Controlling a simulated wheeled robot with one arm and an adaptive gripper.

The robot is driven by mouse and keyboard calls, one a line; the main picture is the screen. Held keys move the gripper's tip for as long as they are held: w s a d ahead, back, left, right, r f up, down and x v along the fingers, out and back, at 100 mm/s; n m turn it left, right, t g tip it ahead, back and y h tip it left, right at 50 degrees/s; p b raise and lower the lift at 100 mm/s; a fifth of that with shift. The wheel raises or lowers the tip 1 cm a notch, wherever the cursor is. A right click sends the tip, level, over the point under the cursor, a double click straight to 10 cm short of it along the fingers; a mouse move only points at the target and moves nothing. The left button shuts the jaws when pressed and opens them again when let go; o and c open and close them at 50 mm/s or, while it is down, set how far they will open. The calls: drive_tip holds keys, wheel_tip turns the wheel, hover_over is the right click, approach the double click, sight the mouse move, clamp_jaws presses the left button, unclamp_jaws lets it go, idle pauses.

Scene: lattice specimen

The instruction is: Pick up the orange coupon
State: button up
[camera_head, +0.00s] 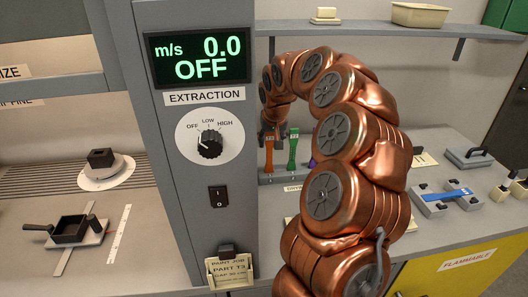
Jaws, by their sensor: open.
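The orange coupon (269,158) stands upright at the left end of a labelled rack (292,178) on the bench behind my arm. A green coupon (293,150) stands just right of it. A sliver of a purple coupon (313,162) shows at the edge of my arm. My gripper (272,135) is small and dark in the picture, pointing down at the top of the orange coupon. It is open. Whether its fingers are around the coupon or only above it, I cannot tell. My copper arm hides the rack's right part.
A grey extraction column (225,262) with a display reading OFF stands close left of the gripper. A shelf (400,30) runs above. A blue piece in a grey fixture (448,196) and a grey block with a handle (467,156) sit at right.

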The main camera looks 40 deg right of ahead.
sight(270, 150)
drive_tip(key=shift+p+x, duration=1.55)
drive_tip(key=shift+x, duration=1.7)
drive_tip(key=shift+c, duration=0.4)
clamp_jaws()
